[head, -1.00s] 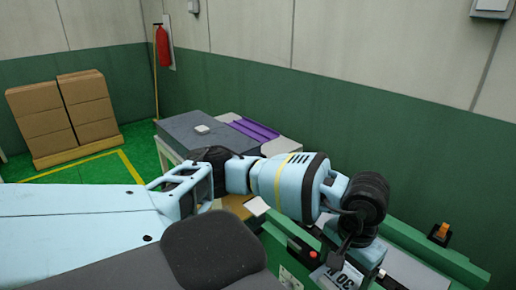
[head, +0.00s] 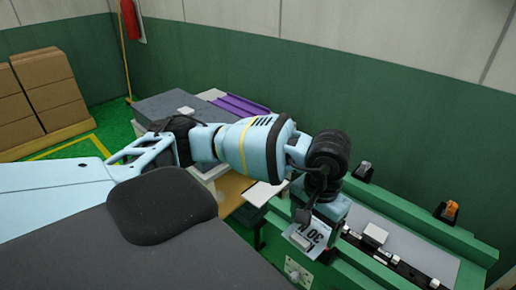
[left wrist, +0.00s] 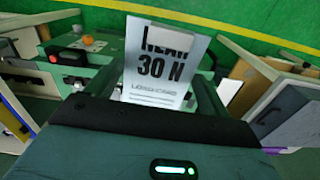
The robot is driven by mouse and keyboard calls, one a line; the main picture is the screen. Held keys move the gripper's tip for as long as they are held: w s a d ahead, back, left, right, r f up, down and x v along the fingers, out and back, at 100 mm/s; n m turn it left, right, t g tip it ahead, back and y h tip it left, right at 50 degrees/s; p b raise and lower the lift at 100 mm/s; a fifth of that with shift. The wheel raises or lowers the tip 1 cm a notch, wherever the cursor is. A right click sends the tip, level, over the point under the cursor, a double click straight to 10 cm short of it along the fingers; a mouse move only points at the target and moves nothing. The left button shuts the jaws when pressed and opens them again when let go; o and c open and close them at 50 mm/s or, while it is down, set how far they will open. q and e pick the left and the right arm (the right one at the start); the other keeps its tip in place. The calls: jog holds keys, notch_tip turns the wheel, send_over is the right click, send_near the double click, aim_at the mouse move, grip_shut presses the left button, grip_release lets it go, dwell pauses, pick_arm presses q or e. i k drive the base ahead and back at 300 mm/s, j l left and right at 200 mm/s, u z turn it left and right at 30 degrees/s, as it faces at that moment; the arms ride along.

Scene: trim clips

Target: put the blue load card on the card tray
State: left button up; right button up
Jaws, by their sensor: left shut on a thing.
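My left gripper (head: 306,214) is shut on a pale grey-blue load card (head: 317,236), above the green bench. In the left wrist view the gripper (left wrist: 152,92) has a finger on each side of the card (left wrist: 158,72), whose print reads "30 N" with a partly hidden word above. A pale block covers the card's top part. My right gripper is not in view.
A grey-topped table with a purple tray (head: 240,105) stands behind my arm. Stacked cartons (head: 45,88) stand far left.

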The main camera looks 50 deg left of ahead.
aim_at(266, 188)
jog(key=i+j, duration=0.1)
jog(key=j, duration=0.3)
jog(key=i+j, duration=0.1)
jog(key=j, duration=0.25)
jog(key=i+j+u, duration=0.1)
jog(key=j, duration=0.3)
jog(key=i+j, duration=0.1)
jog(key=j, duration=0.25)
jog(key=i+j, duration=0.1)
jog(key=j, duration=0.3)
jog(key=u, duration=0.05)
